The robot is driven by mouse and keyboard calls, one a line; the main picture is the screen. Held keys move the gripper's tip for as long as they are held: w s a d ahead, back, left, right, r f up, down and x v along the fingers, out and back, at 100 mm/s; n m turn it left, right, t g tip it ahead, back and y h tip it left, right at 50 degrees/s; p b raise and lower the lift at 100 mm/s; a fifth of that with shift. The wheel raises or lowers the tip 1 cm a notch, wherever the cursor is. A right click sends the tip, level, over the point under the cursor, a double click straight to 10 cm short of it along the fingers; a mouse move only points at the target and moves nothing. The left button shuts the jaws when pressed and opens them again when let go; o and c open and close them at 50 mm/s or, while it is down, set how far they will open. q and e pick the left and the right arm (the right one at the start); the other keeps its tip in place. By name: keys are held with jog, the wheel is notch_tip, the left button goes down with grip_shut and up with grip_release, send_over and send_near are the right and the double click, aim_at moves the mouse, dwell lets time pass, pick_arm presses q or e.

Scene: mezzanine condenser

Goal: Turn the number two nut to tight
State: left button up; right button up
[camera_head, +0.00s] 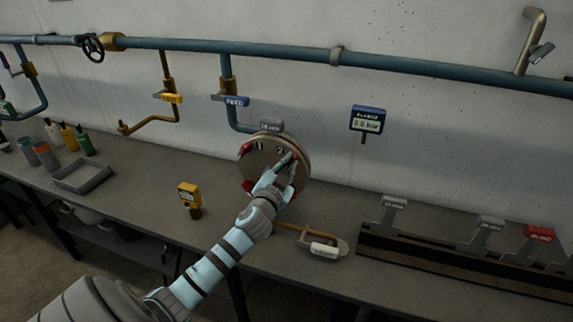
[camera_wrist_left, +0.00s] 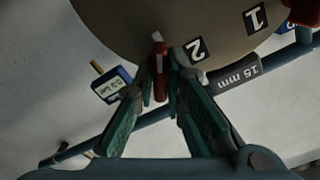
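The round flange plate (camera_head: 262,165) stands on the bench under the blue feed pipe. Its face carries the numbers 1 and 2, and red nuts sit around its rim. The number two nut (camera_wrist_left: 159,58) is the red piece beside the "2" label (camera_wrist_left: 196,50) in the left wrist view. My left gripper (camera_head: 287,160) reaches the upper right of the plate. In the left wrist view its fingertips (camera_wrist_left: 162,72) close in on both sides of this nut and look shut on it. The fingers hide part of the plate in the head view. My right gripper is not in view.
A blue gauge display (camera_head: 367,120) reading 0.0 bar is on the wall to the right. A dark rack (camera_head: 440,262) with labelled tags is at right; a grey tray (camera_head: 82,178) is at left.

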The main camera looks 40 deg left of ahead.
pick_arm(q)
jog(key=o, duration=0.4)
jog(key=shift+a+f, duration=0.1)
jog(key=shift+f, duration=0.05)
jog(key=shift+w, duration=0.1)
jog(key=v, duration=1.2)
